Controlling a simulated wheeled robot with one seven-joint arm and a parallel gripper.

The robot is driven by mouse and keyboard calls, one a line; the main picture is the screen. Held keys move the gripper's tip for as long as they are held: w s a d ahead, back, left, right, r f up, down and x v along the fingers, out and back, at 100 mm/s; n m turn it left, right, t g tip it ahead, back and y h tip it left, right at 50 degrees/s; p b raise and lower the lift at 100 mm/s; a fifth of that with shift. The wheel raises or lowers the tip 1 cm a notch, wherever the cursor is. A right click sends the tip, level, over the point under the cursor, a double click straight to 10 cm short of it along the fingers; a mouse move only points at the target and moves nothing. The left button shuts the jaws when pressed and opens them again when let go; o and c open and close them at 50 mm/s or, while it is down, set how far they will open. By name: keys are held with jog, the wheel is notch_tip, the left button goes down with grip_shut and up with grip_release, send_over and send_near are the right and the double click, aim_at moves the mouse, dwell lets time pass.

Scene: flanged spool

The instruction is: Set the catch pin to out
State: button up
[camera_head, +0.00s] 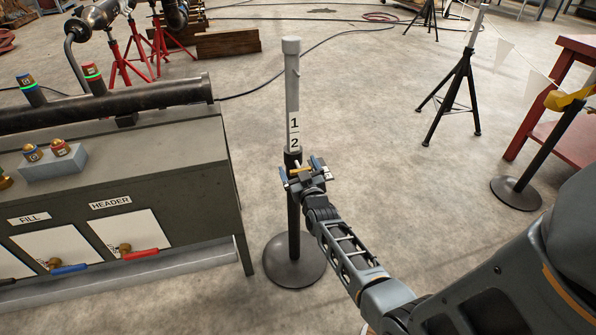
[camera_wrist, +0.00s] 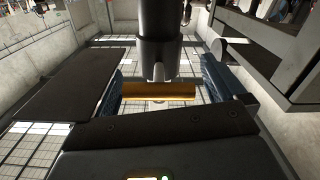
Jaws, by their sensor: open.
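The catch pin appears to be the small yellow crossbar (camera_wrist: 150,90) on a short pale stem (camera_wrist: 158,72) coming from a dark collar (camera_wrist: 160,35) in the wrist view. In the head view, the black collar (camera_head: 292,158) is on the stand, below a grey tube (camera_head: 292,95) marked 1 and 2. My gripper (camera_head: 302,172) is at the collar, its fingers apart. In the wrist view, my gripper (camera_wrist: 163,88) has blue-padded fingers on either side of the crossbar, with gaps visible. In the head view, my gripper largely hides the pin. I cannot tell the pin's setting.
The stand's round black base (camera_head: 294,262) rests on the concrete floor. A dark bench (camera_head: 190,165) with FILL and HEADER labels and a thick pipe (camera_head: 150,98) is close on the left. Another stand (camera_head: 516,192) and a red table (camera_head: 568,125) are at right.

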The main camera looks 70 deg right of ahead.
jog(key=shift+w+d, duration=0.35)
jog(key=shift+d, duration=0.1)
jog(key=c, duration=1.2)
jog(key=p+v, duration=0.2)
jog(key=shift+s+a+r+p, duration=0.1)
jog(key=shift+a+r+p, duration=0.15)
jog(key=shift+a+p, duration=0.05)
jog(key=shift+s+a, duration=0.2)
jog(key=shift+a, duration=0.05)
jog(key=shift+s+f, duration=0.1)
jog(key=shift+f, duration=0.15)
